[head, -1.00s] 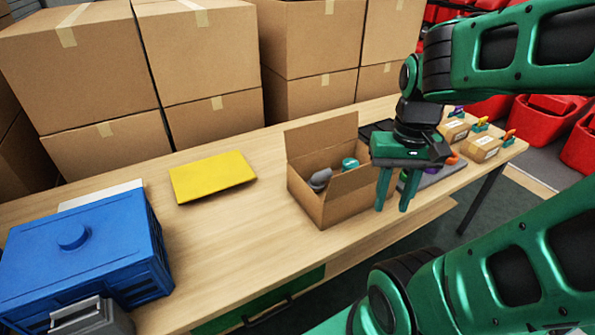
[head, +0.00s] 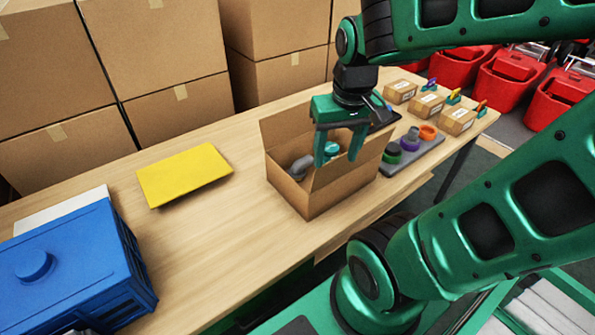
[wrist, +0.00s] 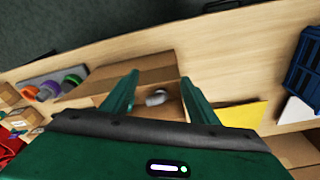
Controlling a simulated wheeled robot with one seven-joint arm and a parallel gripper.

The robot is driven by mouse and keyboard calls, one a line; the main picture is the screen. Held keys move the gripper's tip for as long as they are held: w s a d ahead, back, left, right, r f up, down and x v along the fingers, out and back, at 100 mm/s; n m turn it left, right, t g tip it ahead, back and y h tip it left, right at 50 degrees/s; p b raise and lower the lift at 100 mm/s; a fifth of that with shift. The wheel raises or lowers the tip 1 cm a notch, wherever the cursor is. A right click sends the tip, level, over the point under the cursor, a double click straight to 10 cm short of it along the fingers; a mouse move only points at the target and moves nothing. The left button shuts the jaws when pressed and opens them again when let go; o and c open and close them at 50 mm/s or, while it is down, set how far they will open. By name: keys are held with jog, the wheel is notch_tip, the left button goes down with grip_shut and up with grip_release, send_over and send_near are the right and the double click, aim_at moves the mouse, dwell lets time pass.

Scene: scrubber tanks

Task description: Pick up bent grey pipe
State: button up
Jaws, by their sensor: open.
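The bent grey pipe (head: 300,167) lies inside the open cardboard box (head: 318,197), towards its left side. In the wrist view the grey pipe (wrist: 157,97) shows between my two fingers, with part of it hidden. A teal round part (head: 331,149) is in the box to the right of the pipe. My gripper (head: 339,160) is open and empty, over the right part of the box, with its fingers pointing down. In the wrist view my gripper (wrist: 155,92) has its fingers wide apart.
A yellow panel (head: 184,175) lies left of the box, and a blue crate (head: 75,265) stands further left. A grey tray with coloured rings (head: 410,142) and several small boxes (head: 428,105) are to the right. The box's raised flaps (head: 347,162) stand close to my fingers.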

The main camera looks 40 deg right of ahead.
jog(key=w+a+n+t, duration=0.1)
jog(key=w+a+t, duration=0.1)
jog(key=w+a, duration=0.55)
jog(key=m+y, duration=0.6)
jog(key=m, duration=0.8)
send_near(304, 163)
jog(key=w+a, duration=0.1)
jog(key=shift+g, duration=0.3)
jog(key=x, duration=0.6)
jog(key=f, duration=0.2)
jog(key=a+f, duration=0.1)
jog(key=shift+w+f, duration=0.35)
jog(key=shift+f, duration=0.05)
jog(key=shift+w+a+f, duration=0.2)
jog(key=shift+f, duration=0.35)
jog(key=shift+c, duration=0.6)
